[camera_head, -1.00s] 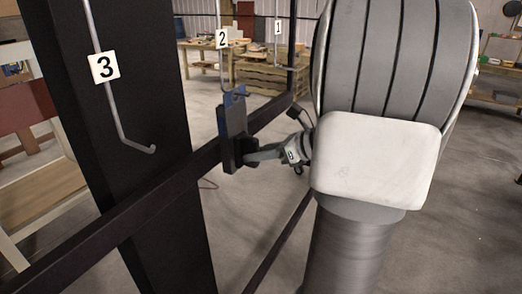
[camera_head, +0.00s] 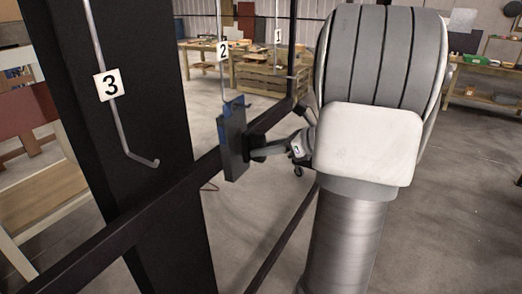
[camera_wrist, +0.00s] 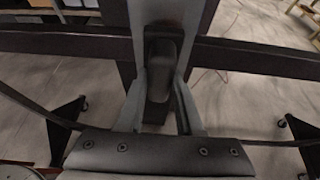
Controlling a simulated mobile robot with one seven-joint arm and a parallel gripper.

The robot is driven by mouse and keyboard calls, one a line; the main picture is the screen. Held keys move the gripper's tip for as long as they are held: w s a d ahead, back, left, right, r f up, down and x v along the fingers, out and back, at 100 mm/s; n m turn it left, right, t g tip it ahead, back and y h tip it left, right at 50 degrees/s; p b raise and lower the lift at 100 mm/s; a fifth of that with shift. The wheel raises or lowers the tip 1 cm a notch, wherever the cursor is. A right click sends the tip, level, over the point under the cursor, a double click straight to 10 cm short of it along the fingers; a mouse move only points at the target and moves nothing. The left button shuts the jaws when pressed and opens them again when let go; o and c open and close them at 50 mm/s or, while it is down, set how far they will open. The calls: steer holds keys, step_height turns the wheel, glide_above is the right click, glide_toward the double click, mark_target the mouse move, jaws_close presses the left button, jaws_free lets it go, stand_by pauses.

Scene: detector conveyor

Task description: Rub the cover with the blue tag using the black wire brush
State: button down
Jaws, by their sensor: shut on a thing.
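A dark grey flat cover (camera_head: 232,150) hangs upright below hook 2, with a blue tag (camera_head: 235,107) at its top. In the wrist view a grey upright face, probably the cover (camera_wrist: 165,14), stands just beyond the fingers. My gripper (camera_head: 263,153) is right of the cover. It is shut on a black block that I take for the wire brush (camera_head: 253,142), which also shows between the fingers in the wrist view (camera_wrist: 160,62). The brush is at or very near the cover's face; bristles and contact are hidden.
A black frame rail (camera_head: 130,228) runs behind the cover. Hook 3 (camera_head: 116,110), on the wide black post (camera_head: 150,60), is to the left. Hook 1 (camera_head: 277,38) is farther back. Workbenches (camera_head: 195,60) stand far behind. Open floor lies to the right.

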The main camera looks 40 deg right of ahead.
steer(key=shift+s+a+r+p, duration=0.2)
steer(key=shift+a+r, duration=0.1)
steer(key=shift+a, duration=0.3)
steer(key=shift+s+a+r+p, duration=0.25)
steer(key=shift+a+r, duration=0.05)
steer(key=shift+a, duration=0.3)
steer(key=shift+s+a+r+p, duration=0.2)
steer(key=shift+a+r, duration=0.1)
steer(key=shift+a, duration=0.3)
stand_by(0.4)
steer(key=shift+d, duration=0.1)
steer(key=shift+s+d+r+p, duration=0.1)
steer(key=shift+s+d, duration=0.3)
steer(key=shift+s, duration=0.5)
steer(key=shift+s+d+f+p, duration=0.15)
steer(key=shift+s+d, duration=0.25)
steer(key=shift+s, duration=0.5)
steer(key=shift+s+d+r+p, duration=0.15)
steer(key=shift+s+d, duration=0.25)
steer(key=shift+s, duration=0.5)
steer(key=shift+s+d+r, duration=0.1)
steer(key=shift+s+d, duration=0.25)
steer(key=shift+s, duration=0.35)
steer(key=shift+s+d, duration=0.3)
steer(key=shift+s, duration=0.35)
